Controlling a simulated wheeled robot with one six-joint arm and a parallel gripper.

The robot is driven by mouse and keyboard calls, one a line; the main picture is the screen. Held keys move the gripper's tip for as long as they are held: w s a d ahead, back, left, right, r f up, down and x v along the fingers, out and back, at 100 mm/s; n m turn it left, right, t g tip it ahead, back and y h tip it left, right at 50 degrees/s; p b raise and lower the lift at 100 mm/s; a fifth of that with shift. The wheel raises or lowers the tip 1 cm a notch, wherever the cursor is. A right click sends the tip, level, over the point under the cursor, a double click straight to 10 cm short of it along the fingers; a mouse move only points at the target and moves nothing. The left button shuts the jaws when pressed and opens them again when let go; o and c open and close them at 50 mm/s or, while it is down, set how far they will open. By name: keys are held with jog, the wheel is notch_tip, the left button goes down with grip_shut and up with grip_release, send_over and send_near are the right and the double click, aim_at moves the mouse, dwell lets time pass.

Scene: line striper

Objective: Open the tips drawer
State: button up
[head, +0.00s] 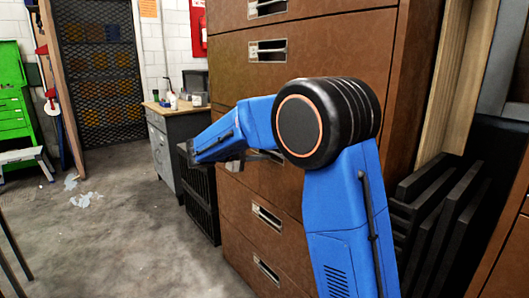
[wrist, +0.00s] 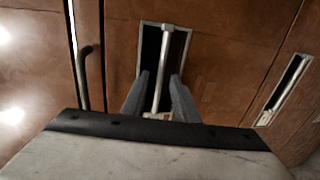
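The brown cabinet (head: 330,62) has several stacked drawers, each with a recessed metal handle. I cannot read any label, so I cannot tell which is the tips drawer. In the wrist view, a drawer front (wrist: 215,40) has a pale handle bar (wrist: 164,70) in a dark, framed recess. My gripper (wrist: 159,77) is open, its two grey fingers on either side of this bar with a visible gap to it. Fingertip depth in the recess is unclear. In the head view, my gripper (head: 262,156) is at the cabinet's middle drawers, partly hidden by my arm.
Another recessed handle (wrist: 287,90) shows at right in the wrist view. Lower drawer handles (head: 267,216) show in the head view. A black crate-like box (head: 200,200) and a grey desk (head: 164,150) stand beyond the cabinet. The concrete floor (head: 130,235) at left is mostly clear.

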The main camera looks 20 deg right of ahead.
jog(key=shift+d, duration=0.15)
grip_shut()
dwell(1.4)
